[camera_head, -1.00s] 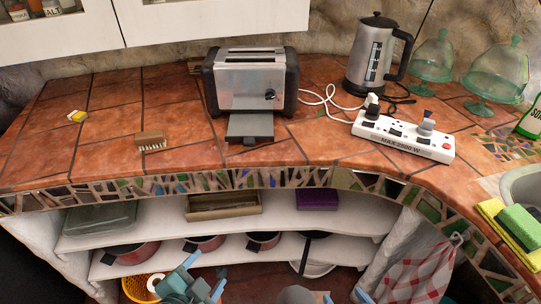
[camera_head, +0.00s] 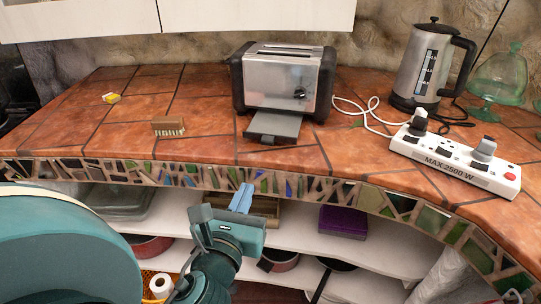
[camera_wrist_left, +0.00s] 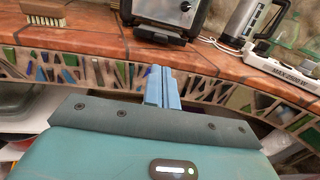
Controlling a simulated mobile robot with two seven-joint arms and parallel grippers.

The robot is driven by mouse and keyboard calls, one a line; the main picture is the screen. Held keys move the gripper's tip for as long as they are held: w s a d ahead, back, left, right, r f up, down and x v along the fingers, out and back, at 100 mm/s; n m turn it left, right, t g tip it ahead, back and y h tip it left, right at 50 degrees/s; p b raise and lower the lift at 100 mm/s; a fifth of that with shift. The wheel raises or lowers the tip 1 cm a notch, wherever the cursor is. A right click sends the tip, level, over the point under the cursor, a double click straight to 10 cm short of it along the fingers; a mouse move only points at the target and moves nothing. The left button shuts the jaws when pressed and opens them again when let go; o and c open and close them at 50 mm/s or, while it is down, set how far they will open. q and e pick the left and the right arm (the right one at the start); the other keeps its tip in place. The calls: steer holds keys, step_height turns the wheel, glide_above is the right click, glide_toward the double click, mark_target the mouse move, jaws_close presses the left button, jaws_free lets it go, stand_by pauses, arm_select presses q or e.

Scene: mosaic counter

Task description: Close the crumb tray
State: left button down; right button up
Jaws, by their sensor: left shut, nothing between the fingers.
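The silver and black toaster (camera_head: 285,85) stands on the tiled counter, and its lower front shows in the left wrist view (camera_wrist_left: 175,12). Its grey crumb tray (camera_head: 274,126) sticks out at the front, low over the tiles. The tray also shows at the top of the left wrist view (camera_wrist_left: 161,37). My left gripper (camera_head: 243,192) has its blue fingers together and empty. It is in front of the counter's mosaic edge, below and to the left of the tray, apart from it. My right gripper is not in view.
A wooden brush (camera_head: 168,127) lies left of the toaster. A white power strip (camera_head: 455,158) and a kettle (camera_head: 430,68) are to its right, with a white cord between. The counter edge (camera_head: 320,187) overhangs shelves with pans and a purple box (camera_head: 342,222).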

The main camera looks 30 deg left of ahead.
arm_select(q)
steer(key=b, duration=0.2)
glide_toward(266, 144)
steer(key=x, duration=0.6)
steer(key=shift+w+a, duration=0.1)
steer(key=shift+w, duration=0.3)
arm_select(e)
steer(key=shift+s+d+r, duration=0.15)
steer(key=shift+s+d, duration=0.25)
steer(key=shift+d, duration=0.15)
